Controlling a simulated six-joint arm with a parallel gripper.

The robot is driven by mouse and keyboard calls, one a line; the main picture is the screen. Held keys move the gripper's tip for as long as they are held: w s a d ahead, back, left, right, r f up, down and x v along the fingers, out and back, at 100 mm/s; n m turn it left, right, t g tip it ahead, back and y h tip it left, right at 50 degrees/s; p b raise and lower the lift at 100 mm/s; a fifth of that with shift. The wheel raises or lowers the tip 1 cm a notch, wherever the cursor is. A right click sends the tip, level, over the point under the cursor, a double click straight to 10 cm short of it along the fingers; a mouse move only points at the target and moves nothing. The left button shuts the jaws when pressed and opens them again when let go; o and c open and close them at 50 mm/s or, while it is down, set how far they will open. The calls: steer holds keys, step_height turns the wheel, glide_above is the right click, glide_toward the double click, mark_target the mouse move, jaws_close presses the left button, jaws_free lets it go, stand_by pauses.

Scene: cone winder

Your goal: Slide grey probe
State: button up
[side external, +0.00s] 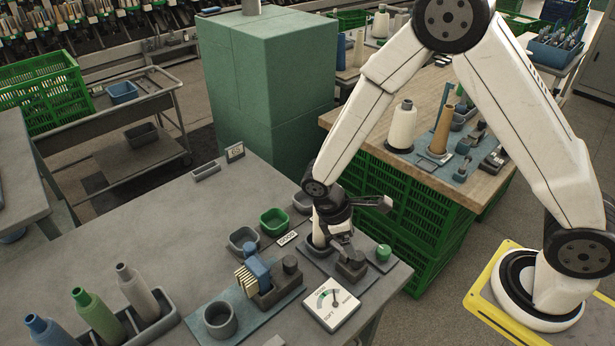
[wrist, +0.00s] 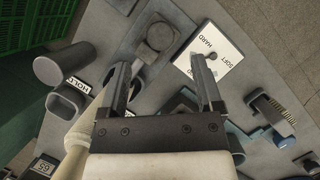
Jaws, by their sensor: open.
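The grey probe (side external: 352,266), a dark block with a round knob, sits on the flat grey tester base near the table's front right edge. It also shows in the wrist view (wrist: 159,38), just beyond my fingertips. A cream cone (side external: 319,226) stands on the same base, partly hidden by my gripper; its side shows in the wrist view (wrist: 92,118). The white SOFT/HARD gauge (side external: 331,309) lies in front of the probe. My gripper (wrist: 160,66) is open and empty, pointing down over the base. I cannot tell its exact height above the probe.
A green button (side external: 383,252) is right of the probe. A green bin (side external: 273,222) and a grey bin (side external: 243,240) stand left of the tester. A blue-handled brush (side external: 257,270) and a grey cup (side external: 220,319) are near the front. The table's left middle is clear.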

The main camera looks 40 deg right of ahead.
mark_target(359, 255)
steer(key=shift+x, duration=3.4)
jaws_close()
